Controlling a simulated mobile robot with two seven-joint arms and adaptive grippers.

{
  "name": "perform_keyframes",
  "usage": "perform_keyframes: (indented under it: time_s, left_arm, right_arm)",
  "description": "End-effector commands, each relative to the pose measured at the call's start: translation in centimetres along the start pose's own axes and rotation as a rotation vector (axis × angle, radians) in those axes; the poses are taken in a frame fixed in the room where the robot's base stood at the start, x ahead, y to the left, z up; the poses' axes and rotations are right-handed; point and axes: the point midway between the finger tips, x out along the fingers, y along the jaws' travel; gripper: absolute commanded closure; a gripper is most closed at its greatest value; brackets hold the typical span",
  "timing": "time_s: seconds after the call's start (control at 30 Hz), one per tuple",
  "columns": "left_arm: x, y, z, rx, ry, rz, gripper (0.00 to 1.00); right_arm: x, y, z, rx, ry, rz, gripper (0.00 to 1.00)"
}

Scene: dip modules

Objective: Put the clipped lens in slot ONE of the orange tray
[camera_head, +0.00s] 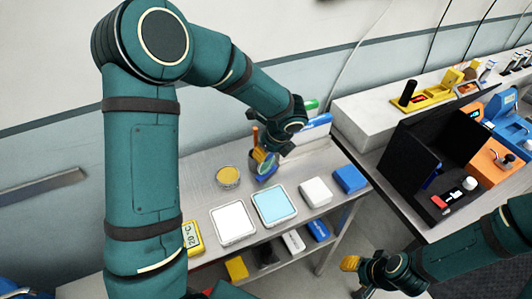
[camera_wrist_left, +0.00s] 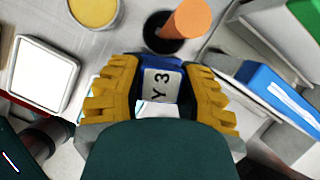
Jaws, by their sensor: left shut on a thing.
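My left gripper (camera_head: 265,157) is over the back of the near bench. In the left wrist view its yellow fingers (camera_wrist_left: 158,95) are shut on a blue piece with a white label (camera_wrist_left: 161,86) reading "Y 3". The blue piece also shows below the fingers in the head view (camera_head: 266,170); I cannot make out a lens in it. My right gripper (camera_head: 351,263) hangs at the lower right, apart from the bench; its finger gap is not clear.
A round yellow dish (camera_head: 228,176), a white tray (camera_head: 233,222), a light-blue tray (camera_head: 273,204), a white box (camera_head: 315,192) and a blue box (camera_head: 350,179) stand on the bench. An orange cylinder (camera_wrist_left: 187,22) stands close to the left gripper. A black enclosure (camera_head: 425,150) is at right.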

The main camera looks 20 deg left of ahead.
Motion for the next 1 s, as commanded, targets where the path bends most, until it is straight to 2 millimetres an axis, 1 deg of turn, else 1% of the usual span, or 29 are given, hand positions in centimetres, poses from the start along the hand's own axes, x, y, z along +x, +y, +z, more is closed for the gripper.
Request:
perform_keyframes:
  time_s: [0.03,0.07,0.3,0.43,0.47,0.5,0.53,0.87,0.93,1.0]
  left_arm:
    - [0.5,0.0,-0.2,0.0,0.001,0.001,1.0]
    - [0.6,0.0,-0.3,0.0,0.001,0.001,1.0]
    - [0.6,0.0,-0.2,-0.001,0.0,-0.001,1.0]
    - [1.0,0.0,-0.4,-0.001,0.0,0.0,1.0]
    - [0.9,0.0,-0.4,-0.001,0.0,0.0,0.55]
    - [0.9,0.0,-0.4,-0.001,0.0,0.0,0.41]
    - [0.9,0.0,-0.4,-0.001,0.0,0.0,0.39]
    - [0.7,0.0,-0.3,-0.001,0.0,0.0,0.39]
    - [0.3,0.0,-0.1,-0.001,0.0,-0.001,0.39]
    - [-0.6,-0.1,-0.1,-0.002,-0.001,-0.004,0.39]
  right_arm:
    - [0.1,0.1,0.0,0.0,0.0,0.0,0.53]
    - [0.1,0.1,0.0,0.0,0.0,0.0,0.53]
    - [0.1,0.0,0.0,0.0,0.0,0.0,0.53]
    - [0.5,0.2,0.1,0.0,0.0,0.001,0.53]
    - [0.5,0.1,0.1,0.0,0.0,0.001,0.53]
    - [0.4,0.1,0.0,0.0,0.0,0.001,0.53]
    - [0.4,0.1,0.0,0.0,0.0,0.001,0.53]
    - [0.2,0.1,0.0,0.0,0.0,0.001,0.53]
    - [-0.1,0.0,0.0,0.0,0.001,0.0,0.53]
    - [-0.1,-0.1,0.0,0.0,0.001,0.0,0.53]
